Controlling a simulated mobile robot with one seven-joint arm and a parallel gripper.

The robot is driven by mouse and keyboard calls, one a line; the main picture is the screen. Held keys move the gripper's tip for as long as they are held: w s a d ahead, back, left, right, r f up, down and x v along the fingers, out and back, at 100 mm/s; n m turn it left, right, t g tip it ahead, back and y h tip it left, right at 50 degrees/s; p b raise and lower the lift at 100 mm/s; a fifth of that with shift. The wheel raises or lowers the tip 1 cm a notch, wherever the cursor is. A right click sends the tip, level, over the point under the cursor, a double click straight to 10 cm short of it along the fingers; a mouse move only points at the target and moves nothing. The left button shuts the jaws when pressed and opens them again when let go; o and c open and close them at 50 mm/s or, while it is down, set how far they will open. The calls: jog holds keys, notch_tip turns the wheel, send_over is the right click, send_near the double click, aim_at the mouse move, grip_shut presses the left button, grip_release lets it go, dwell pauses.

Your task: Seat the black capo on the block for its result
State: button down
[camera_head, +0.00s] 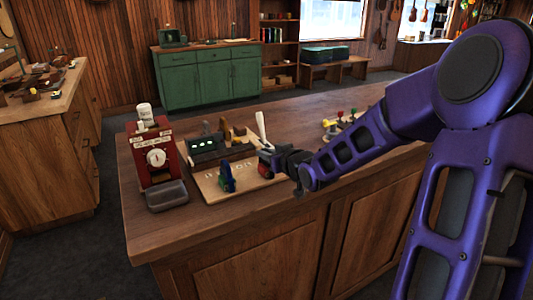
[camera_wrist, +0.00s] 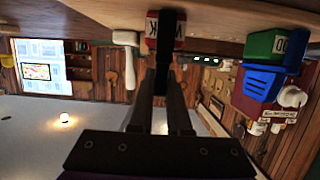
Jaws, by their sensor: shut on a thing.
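My gripper (camera_wrist: 163,85) reaches over the wooden board from the right, and it also shows in the head view (camera_head: 272,158). Its fingers are closed on a dark, narrow thing that looks like the black capo (camera_wrist: 169,42). In the wrist view the capo crosses in front of a red block (camera_wrist: 152,30) with a white label. I cannot tell whether it touches that block. A little red shows by the fingertips in the head view (camera_head: 264,170). The capo is too dark to make out there.
Green (camera_wrist: 271,46) and blue (camera_wrist: 262,83) pieces stand together on the wooden board (camera_head: 212,192). A pale upright handle (camera_head: 261,128) is close to my gripper. A red dial machine (camera_head: 155,154) with a grey tray (camera_head: 167,195) stands at the left. The counter front is clear.

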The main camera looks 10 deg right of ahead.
jog(key=c, duration=1.2)
grip_release()
jog(key=shift+o, duration=0.2)
jog(key=shift+p+v, duration=0.7)
jog(key=shift+v, duration=0.1)
jog(key=shift+p+v, duration=1.35)
jog(key=shift+v, duration=0.7)
jog(key=p+v, duration=0.3)
jog(key=v, duration=0.2)
jog(key=shift+s, duration=0.2)
jog(key=shift+w, duration=0.1)
